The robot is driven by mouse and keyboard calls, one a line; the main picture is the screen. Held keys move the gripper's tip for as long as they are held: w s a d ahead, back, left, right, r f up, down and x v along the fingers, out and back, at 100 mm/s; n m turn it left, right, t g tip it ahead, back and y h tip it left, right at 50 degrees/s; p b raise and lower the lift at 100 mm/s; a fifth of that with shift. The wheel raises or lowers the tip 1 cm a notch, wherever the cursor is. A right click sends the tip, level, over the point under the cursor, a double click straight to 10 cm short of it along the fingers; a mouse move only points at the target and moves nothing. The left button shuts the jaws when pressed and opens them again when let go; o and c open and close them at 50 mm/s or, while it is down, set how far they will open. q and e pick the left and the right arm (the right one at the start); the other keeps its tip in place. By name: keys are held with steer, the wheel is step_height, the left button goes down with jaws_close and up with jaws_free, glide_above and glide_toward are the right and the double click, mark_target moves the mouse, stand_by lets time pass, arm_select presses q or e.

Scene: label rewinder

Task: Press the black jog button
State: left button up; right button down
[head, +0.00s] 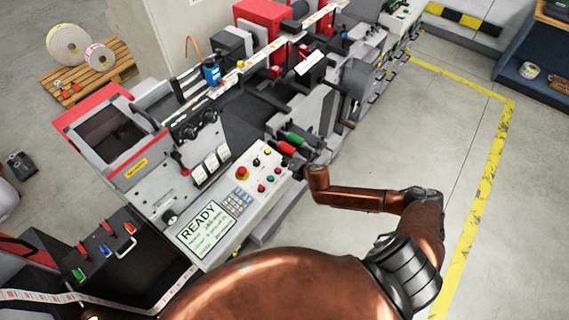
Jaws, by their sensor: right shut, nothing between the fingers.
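The control panel (222,222) slopes along the front of the label rewinder, with a lit screen reading READY (205,228). A small black button (256,162), which looks like the jog button, sits in the panel's upper part, near a red mushroom button (242,173). My right gripper (284,161) is shut and empty by the panel's upper right end. It is small and dark against the machine, and I cannot tell whether it touches anything. It is to the right of the black button. My left gripper is not in view.
Red and green handles (296,138) stick out just above my right gripper. The machine's rollers and housings fill the area behind. A dark unit with coloured levers (104,250) stands at lower left. Open floor (400,130) with yellow tape lies to the right.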

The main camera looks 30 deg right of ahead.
steer(key=shift+f, duration=0.1)
stand_by(0.3)
steer(key=shift+f, duration=0.3)
steer(key=shift+w+a+f+b, duration=0.1)
steer(key=shift+f+b, duration=0.3)
steer(key=shift+f, duration=0.1)
stand_by(0.7)
steer(key=shift+r, duration=0.1)
steer(key=shift+r+p, duration=0.8)
steer(key=shift+p, duration=0.25)
steer(key=shift+r, duration=0.1)
steer(key=r+p, duration=0.3)
steer(key=s+r+p, duration=0.1)
steer(key=p, duration=0.1)
steer(key=shift+d+r, duration=0.25)
steer(key=shift+r, duration=0.15)
